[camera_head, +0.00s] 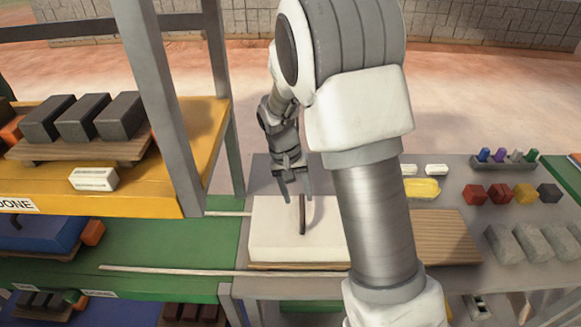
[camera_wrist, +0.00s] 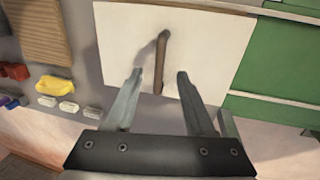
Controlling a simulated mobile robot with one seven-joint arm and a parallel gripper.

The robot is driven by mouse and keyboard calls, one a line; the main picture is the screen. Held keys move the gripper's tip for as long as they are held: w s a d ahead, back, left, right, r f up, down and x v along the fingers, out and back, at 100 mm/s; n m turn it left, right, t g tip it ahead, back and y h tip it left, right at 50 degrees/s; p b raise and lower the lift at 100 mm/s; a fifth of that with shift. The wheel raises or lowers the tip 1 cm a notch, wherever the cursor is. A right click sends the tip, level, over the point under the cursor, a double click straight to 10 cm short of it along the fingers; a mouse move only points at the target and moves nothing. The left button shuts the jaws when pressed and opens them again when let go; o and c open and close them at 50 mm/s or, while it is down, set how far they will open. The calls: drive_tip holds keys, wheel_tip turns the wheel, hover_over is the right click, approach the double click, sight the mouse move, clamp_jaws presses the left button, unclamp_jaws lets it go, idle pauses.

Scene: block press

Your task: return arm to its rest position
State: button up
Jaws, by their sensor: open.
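My gripper (camera_head: 284,188) is open and empty above a white slab (camera_head: 268,247) on the grey table. In the wrist view its two fingers (camera_wrist: 158,92) are spread apart. A dark brown upright handle (camera_head: 302,214) rises from the white slab. It also shows in the wrist view (camera_wrist: 162,65), beyond the fingertips and between their lines, with nothing gripping it. My arm crosses the middle of the head view and hides the slab's right part there.
A yellow shelf (camera_head: 196,150) with dark blocks on a wooden board stands at left, its grey post (camera_head: 160,95) near my arm. At right are a wooden board (camera_head: 445,238), a yellow piece (camera_head: 422,189), coloured cubes (camera_head: 499,193) and grey blocks (camera_head: 532,243).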

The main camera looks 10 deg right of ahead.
wheel_tip(320, 180, up, 9)
drive_tip(key=a, duration=0.2)
drive_tip(key=s+d+r+t, duration=0.1)
drive_tip(key=s+r+t, duration=0.1)
drive_tip(key=s+r, duration=0.2)
drive_tip(key=s+d+r+n+t+y, duration=0.1)
drive_tip(key=s+r, duration=0.3)
drive_tip(key=s, duration=0.6)
drive_tip(key=s+d+r+n+t+y, duration=0.1)
drive_tip(key=s+r+t, duration=0.1)
drive_tip(key=s+r, duration=0.2)
drive_tip(key=s, duration=0.3)
drive_tip(key=shift+s+d+r+t, duration=0.25)
drive_tip(key=shift+s+d+t, duration=0.05)
drive_tip(key=shift+s, duration=0.05)
drive_tip(key=shift+s+f, duration=0.15)
drive_tip(key=shift+s, duration=0.45)
drive_tip(key=shift+c, duration=0.3)
drive_tip(key=shift+a, duration=0.2)
